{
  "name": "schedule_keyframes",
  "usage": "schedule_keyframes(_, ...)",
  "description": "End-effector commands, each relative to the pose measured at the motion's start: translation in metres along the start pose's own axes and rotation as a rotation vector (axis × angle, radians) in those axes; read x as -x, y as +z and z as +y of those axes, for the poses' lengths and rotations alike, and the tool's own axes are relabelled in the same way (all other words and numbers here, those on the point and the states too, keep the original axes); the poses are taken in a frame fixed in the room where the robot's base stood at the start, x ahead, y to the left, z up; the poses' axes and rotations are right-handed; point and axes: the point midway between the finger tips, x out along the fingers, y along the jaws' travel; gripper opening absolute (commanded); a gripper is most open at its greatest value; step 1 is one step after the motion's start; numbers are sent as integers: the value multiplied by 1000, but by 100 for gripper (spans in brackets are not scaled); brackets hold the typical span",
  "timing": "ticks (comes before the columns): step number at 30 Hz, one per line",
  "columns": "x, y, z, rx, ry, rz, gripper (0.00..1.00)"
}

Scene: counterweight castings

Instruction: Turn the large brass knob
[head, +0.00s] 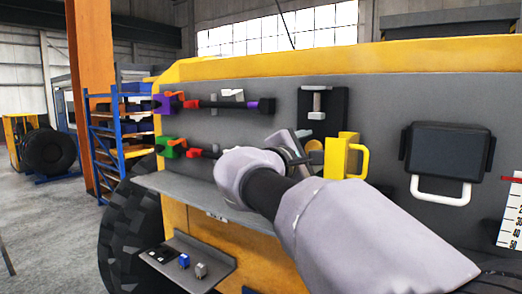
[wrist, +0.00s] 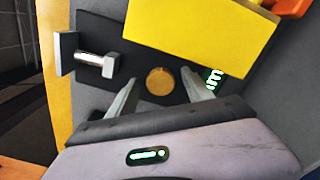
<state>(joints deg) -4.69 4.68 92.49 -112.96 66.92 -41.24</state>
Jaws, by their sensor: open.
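The brass knob (wrist: 160,80) shows in the wrist view as a round golden disc on a dark plate (wrist: 105,22). My gripper (wrist: 158,78) is open, with one grey finger to each side of the knob in that view. I cannot tell whether the fingers touch it or how far off it is. In the head view my gripper (head: 303,143) is at the grey panel, just left of the yellow block with a handle (head: 343,157). The knob is not clearly visible there, behind my gripper and wrist.
The yellow block (wrist: 175,35) is close above the knob in the wrist view. A silver bolt-like part (wrist: 98,62) sticks out to the left. In the head view, coloured clamps (head: 210,103) are left and a black box (head: 443,152) is right.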

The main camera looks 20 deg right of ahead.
Motion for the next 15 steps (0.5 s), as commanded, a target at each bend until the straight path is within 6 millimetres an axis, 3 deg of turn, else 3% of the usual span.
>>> schedule_keyframes(5,18,-1,0,0,3,2,59)
schedule_keyframes(15,127,-2,0,-1,4,6,59)
